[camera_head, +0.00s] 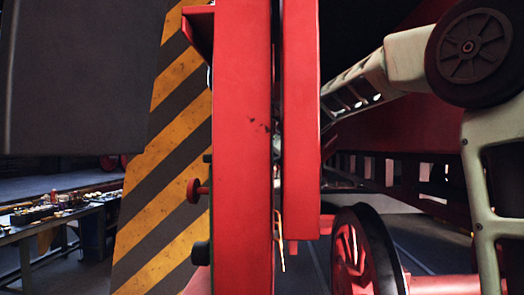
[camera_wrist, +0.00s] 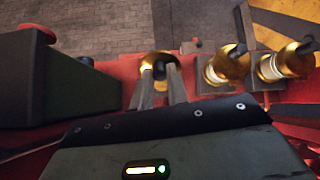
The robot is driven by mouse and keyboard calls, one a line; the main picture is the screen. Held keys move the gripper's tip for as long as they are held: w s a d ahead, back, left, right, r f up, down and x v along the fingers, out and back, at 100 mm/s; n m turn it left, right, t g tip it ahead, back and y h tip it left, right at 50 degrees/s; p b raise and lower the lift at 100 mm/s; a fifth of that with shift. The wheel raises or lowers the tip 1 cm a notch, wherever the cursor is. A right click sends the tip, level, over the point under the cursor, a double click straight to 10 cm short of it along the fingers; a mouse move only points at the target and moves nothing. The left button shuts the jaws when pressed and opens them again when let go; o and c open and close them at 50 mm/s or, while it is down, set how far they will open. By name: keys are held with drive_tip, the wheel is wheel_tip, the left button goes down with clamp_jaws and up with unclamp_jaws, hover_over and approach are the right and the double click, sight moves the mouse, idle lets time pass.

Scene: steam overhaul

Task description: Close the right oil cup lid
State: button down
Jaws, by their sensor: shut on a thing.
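In the wrist view, my gripper (camera_wrist: 160,72) has its two fingers closed around the small dark knob of a brass oil cup (camera_wrist: 153,59) at the top centre. The fingers hide much of this cup, so I cannot tell how far its lid is open. Two more brass cups with dark knobs stand to its right, a middle one (camera_wrist: 226,66) and a far right one (camera_wrist: 284,63), both tilted in the picture. My gripper and the cups do not show in the head view.
A dark box (camera_wrist: 60,80) with a red knob (camera_wrist: 38,33) is left of my gripper. Red beams (camera_head: 243,150) block the middle of the head view, beside a yellow-and-black striped panel (camera_head: 165,200). A cluttered workbench (camera_head: 50,228) stands left; a red-spoked wheel (camera_head: 352,250) is lower right.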

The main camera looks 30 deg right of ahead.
drive_tip(key=shift+w+a+g+h+p, duration=0.3)
drive_tip(key=shift+a+g+h+p, duration=0.2)
drive_tip(key=shift+h, duration=0.2)
drive_tip(key=shift+w+a+g+h+p, duration=0.25)
drive_tip(key=shift+a+g+h+p, duration=0.2)
drive_tip(key=shift+h, duration=0.25)
drive_tip(key=shift+d+f, duration=0.1)
drive_tip(key=c, duration=1.4)
unclamp_jaws()
drive_tip(key=shift+o, duration=0.2)
drive_tip(key=s+d+r+b, duration=0.4)
drive_tip(key=s+d+b, duration=0.3)
drive_tip(key=d, duration=0.4)
drive_tip(key=shift+s+d+r, duration=0.25)
drive_tip(key=shift+s+d, duration=0.1)
drive_tip(key=shift+s, duration=0.25)
